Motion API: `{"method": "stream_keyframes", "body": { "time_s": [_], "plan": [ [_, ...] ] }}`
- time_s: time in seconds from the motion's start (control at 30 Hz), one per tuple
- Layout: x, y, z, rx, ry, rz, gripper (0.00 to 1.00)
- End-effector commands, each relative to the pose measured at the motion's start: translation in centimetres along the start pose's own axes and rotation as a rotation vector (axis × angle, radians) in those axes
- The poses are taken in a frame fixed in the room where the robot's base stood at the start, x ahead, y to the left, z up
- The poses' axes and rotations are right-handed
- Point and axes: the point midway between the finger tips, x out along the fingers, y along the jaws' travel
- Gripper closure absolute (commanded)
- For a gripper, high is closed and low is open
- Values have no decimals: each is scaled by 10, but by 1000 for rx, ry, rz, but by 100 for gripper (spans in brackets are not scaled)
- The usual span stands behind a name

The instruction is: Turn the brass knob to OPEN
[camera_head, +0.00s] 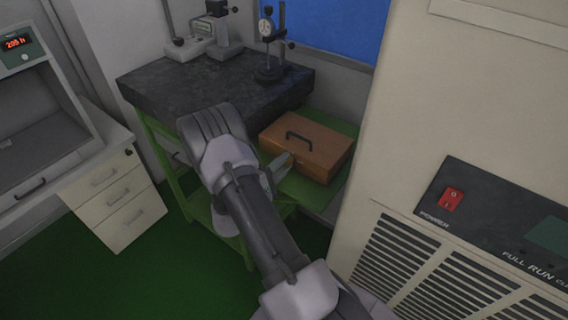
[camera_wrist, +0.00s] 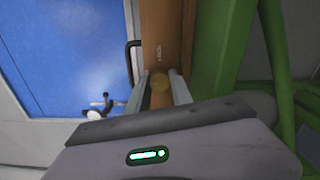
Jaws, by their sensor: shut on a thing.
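A round, dull brass-coloured knob (camera_wrist: 160,82) shows faintly in the wrist view, against the brown wooden case (camera_wrist: 167,30). My gripper (camera_wrist: 158,88) has its two fingers on either side of this knob and is shut on it. The case (camera_head: 318,152) lies on the green lower shelf in the head view, with a black handle (camera_head: 299,141). My gripper (camera_head: 275,172) is at the near left side of the case there, and my arm hides the knob. A small mark (camera_wrist: 158,52) is on the case, too small to read.
A dark stone-topped table (camera_head: 190,84) on a green frame stands above and left of the case, bearing a dial gauge stand (camera_head: 268,45). A beige cabinet (camera_head: 440,110) with a red switch is close on the right. Drawers (camera_head: 115,195) stand left.

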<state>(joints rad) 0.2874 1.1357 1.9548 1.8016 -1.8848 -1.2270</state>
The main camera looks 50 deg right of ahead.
Motion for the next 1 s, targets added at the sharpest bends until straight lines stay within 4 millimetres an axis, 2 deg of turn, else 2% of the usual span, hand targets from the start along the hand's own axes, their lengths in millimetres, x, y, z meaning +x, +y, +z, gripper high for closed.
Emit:
{"method": "stream_keyframes", "body": {
  "time_s": [0.27,0.3,0.4,0.77,0.87,1.0],
  "plan": [
    [0,0,0,-1,0,0,100],
    [0,0,0,-1,0,0,72],
    [0,0,0,-1,0,0,52],
    [-4,0,0,0,1,0,51],
    [-17,0,-1,-2,3,0,51],
    [-50,1,-2,-2,6,0,51]
  ]
}}
